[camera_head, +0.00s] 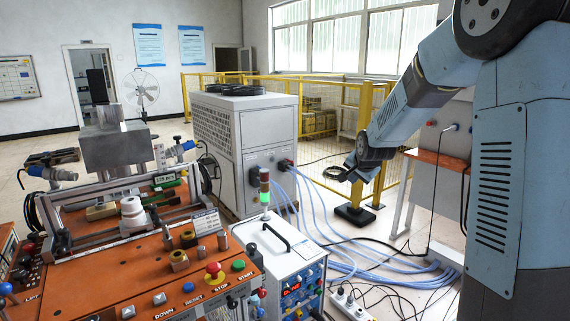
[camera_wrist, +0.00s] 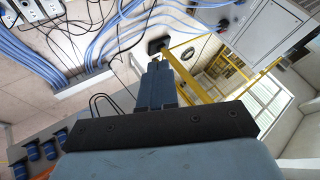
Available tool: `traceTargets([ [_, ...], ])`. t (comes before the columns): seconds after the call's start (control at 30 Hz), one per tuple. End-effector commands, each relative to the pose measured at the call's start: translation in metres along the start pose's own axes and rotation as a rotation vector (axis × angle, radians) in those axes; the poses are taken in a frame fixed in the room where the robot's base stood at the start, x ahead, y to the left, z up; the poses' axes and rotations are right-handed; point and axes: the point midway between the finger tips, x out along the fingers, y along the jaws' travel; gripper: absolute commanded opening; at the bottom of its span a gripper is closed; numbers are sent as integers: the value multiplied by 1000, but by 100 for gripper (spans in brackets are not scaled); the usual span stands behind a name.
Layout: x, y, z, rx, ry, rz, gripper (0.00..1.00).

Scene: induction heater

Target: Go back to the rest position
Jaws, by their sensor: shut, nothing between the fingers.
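My arm comes in from the right in the head view and bends down to the left. My gripper (camera_head: 352,172) hangs in the air in front of the yellow safety fence, right of the white chiller cabinet. It is small and dark there. In the wrist view my gripper (camera_wrist: 158,68) shows its two blue-grey fingers side by side, shut with nothing held. No object is seen touching the fingers.
An orange-topped workbench (camera_head: 135,275) with buttons and fixtures fills the lower left. A white heater unit (camera_head: 285,260) with a green-lit signal lamp stands beside it. The chiller cabinet (camera_head: 265,140) stands behind. Blue hoses (camera_head: 325,225) cross the floor. A yellow fence (camera_head: 345,95) runs behind.

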Motion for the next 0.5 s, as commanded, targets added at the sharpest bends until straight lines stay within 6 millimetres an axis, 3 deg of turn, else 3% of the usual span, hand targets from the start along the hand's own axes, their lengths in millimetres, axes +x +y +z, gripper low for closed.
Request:
traceTargets([
  [0.1,-43,4,5,-72,-5,22,0],
  [0.5,-168,38,38,-312,-54,92,0],
])
